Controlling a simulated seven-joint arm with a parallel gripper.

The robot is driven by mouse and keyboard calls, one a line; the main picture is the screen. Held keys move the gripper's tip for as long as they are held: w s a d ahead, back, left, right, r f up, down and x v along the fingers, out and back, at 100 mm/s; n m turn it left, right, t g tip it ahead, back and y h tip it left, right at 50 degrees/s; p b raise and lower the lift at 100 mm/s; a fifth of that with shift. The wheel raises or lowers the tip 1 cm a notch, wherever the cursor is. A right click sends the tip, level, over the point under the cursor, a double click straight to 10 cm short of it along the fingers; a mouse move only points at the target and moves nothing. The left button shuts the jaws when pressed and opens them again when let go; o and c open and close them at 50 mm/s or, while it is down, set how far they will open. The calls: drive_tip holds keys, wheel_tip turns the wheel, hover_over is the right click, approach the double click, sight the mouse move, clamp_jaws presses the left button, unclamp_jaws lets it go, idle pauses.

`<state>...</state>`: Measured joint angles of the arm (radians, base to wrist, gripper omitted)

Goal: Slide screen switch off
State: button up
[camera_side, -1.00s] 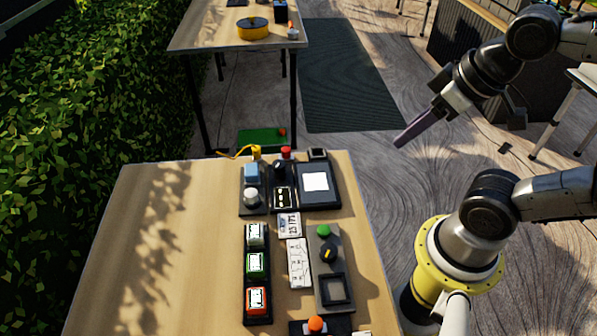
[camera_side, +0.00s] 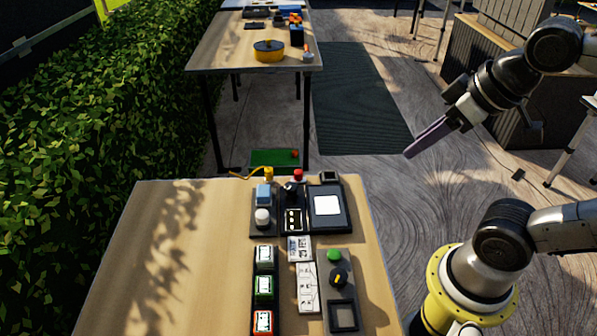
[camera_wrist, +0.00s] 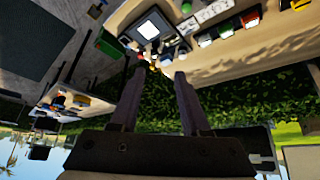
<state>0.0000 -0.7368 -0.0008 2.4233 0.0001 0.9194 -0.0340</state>
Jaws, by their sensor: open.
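A dark panel with a bright white screen (camera_side: 327,205) stands at the far right of the near table's device group. It also shows in the wrist view, where the white screen (camera_wrist: 148,29) is near the top. A small dark block (camera_side: 328,176) sits at the panel's far edge; I cannot make out which part is the screen switch. My gripper (camera_side: 408,154) is in the air to the right of the table, well apart from the panel. Its two long purple-grey fingers are apart and empty in the wrist view (camera_wrist: 159,74).
Beside the panel are a black module with a red knob (camera_side: 298,175) and one with a blue block (camera_side: 264,191). Nearer are three coloured switches (camera_side: 264,287) and a grey panel with a green button (camera_side: 334,255). The table's left side (camera_side: 170,250) is bare.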

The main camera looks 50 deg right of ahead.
drive_tip(key=w+r, duration=0.4)
drive_tip(key=w, duration=0.1)
drive_tip(key=g, duration=0.6)
hover_over(298, 171)
wheel_tip(298, 171, down, 24)
wheel_tip(298, 171, down, 13)
drive_tip(key=shift+s+r, duration=0.1)
clamp_jaws()
